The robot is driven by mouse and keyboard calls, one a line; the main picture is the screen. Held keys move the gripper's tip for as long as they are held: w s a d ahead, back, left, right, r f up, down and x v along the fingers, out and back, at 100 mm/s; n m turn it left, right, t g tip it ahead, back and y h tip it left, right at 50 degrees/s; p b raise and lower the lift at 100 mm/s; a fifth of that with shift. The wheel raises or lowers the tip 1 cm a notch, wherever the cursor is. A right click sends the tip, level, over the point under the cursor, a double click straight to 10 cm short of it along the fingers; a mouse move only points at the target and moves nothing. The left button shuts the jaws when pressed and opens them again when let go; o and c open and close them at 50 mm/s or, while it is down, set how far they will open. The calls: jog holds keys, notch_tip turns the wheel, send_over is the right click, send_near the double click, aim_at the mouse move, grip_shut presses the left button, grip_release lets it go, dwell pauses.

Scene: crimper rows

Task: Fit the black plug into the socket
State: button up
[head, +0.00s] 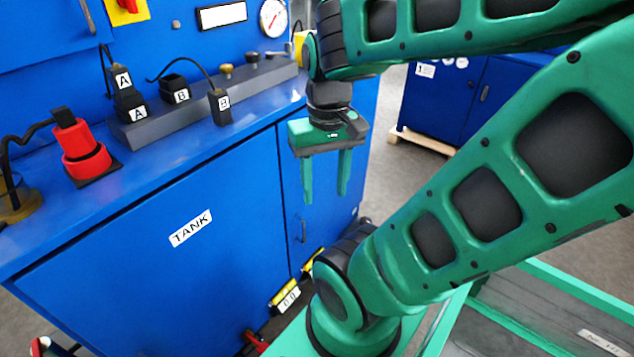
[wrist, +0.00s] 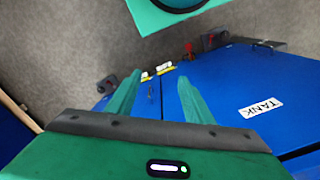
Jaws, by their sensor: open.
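A black plug labelled B (head: 220,106) with a cable stands at the front edge of the grey bar on the blue cabinet in the head view. A black socket labelled B (head: 176,90) sits left of it on the bar, its top looking open and empty. Another black plug labelled A (head: 123,78) appears seated in the black socket labelled A (head: 130,107). My gripper (head: 325,192) is open and empty, pointing down in front of the cabinet, right of plug B and apart from it. The wrist view shows the open fingers (wrist: 160,78) but no plug or socket.
A red plug and socket (head: 84,150) stand on the cabinet's left part. The cabinet front (head: 180,270) bears a TANK label, also in the wrist view (wrist: 262,107). Valves (head: 285,295) sit low near the floor.

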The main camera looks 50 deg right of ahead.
jog(key=n, duration=2.4)
send_near(219, 104)
jog(key=shift+w+d+f, duration=0.3)
jog(key=shift+w+d, duration=0.4)
jog(key=shift+w, duration=0.2)
jog(key=shift+w+a+n, duration=0.1)
jog(key=shift+w+n, duration=0.05)
jog(key=shift+n, duration=0.15)
notch_tip(219, 104, down, 11)
jog(key=shift+a+r, duration=0.15)
jog(key=shift+r, duration=0.05)
jog(key=shift+c, duration=0.6)
grip_shut()
